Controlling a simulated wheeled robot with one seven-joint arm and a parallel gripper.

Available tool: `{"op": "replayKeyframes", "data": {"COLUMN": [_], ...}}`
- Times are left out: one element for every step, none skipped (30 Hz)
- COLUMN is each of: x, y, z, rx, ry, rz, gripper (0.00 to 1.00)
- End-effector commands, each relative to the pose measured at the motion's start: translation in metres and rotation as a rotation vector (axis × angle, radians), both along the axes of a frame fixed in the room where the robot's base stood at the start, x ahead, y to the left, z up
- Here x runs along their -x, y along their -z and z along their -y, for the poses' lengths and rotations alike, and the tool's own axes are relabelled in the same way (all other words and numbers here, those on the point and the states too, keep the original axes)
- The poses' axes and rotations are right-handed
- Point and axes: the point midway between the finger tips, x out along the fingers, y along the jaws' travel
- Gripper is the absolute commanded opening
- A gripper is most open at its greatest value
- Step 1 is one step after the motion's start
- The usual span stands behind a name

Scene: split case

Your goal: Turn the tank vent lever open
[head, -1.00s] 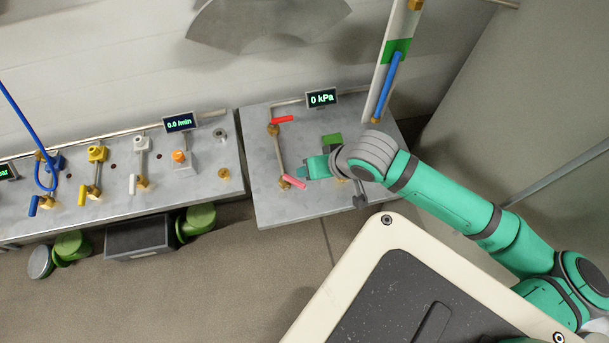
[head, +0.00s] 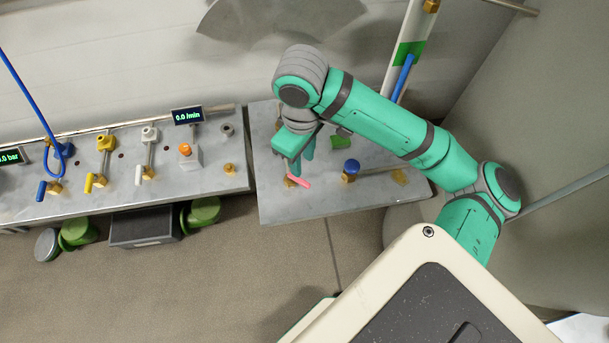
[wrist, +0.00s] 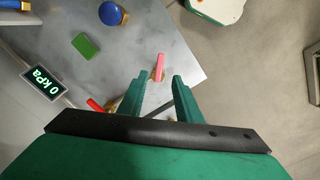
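Two levers sit on the right grey bench (head: 330,205). The pink lever (head: 300,180) is at its front left on a brass fitting and also shows in the wrist view (wrist: 159,67). The red lever (wrist: 95,105) shows in the wrist view and is hidden behind my arm in the head view. I cannot tell from any label which is the tank vent lever. My gripper (head: 301,167) points down by the pink lever. In the wrist view its fingers (wrist: 160,80) are apart and empty, with the pink lever just beyond the gap between their tips.
A blue knob (head: 352,166) on brass and a green block (head: 341,142) stand right of my gripper. The 0 kPa display (wrist: 43,84) shows in the wrist view. The left bench (head: 90,205) carries several valves. A column with a blue rod (head: 403,77) stands behind.

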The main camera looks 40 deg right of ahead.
Motion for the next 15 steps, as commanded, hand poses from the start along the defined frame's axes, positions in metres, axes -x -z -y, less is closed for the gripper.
{"op": "replayKeyframes", "data": {"x": [0.000, 0.000, 0.001, 0.001, 0.001, 0.001, 0.001, 0.001, 0.001, 0.001, 0.001, 0.001, 0.001, 0.001, 0.001], "y": [0.007, 0.012, 0.019, 0.024, 0.029, 0.037, 0.042, 0.048, 0.055, 0.060, 0.065, 0.070, 0.075, 0.079, 0.083], "z": [-0.001, -0.001, -0.002, -0.001, -0.001, -0.001, -0.001, -0.001, -0.001, -0.001, -0.001, 0.000, -0.001, 0.000, 0.000], "rx": [-0.005, -0.004, -0.006, -0.005, -0.005, -0.005, -0.005, -0.004, -0.004, -0.005, -0.004, -0.004, -0.004, -0.003, -0.003], "ry": [0.001, 0.001, 0.002, 0.003, 0.003, 0.003, 0.004, 0.004, 0.004, 0.004, 0.004, 0.005, 0.005, 0.004, 0.004], "rz": [-0.001, -0.001, -0.001, -0.001, -0.001, -0.001, -0.001, -0.001, -0.002, -0.001, -0.001, 0.000, 0.000, 0.000, -0.001], "gripper": [0.31, 0.31, 0.31, 0.31, 0.31, 0.31, 0.31, 0.31, 0.31, 0.31, 0.31, 0.31, 0.31, 0.31, 0.31]}}
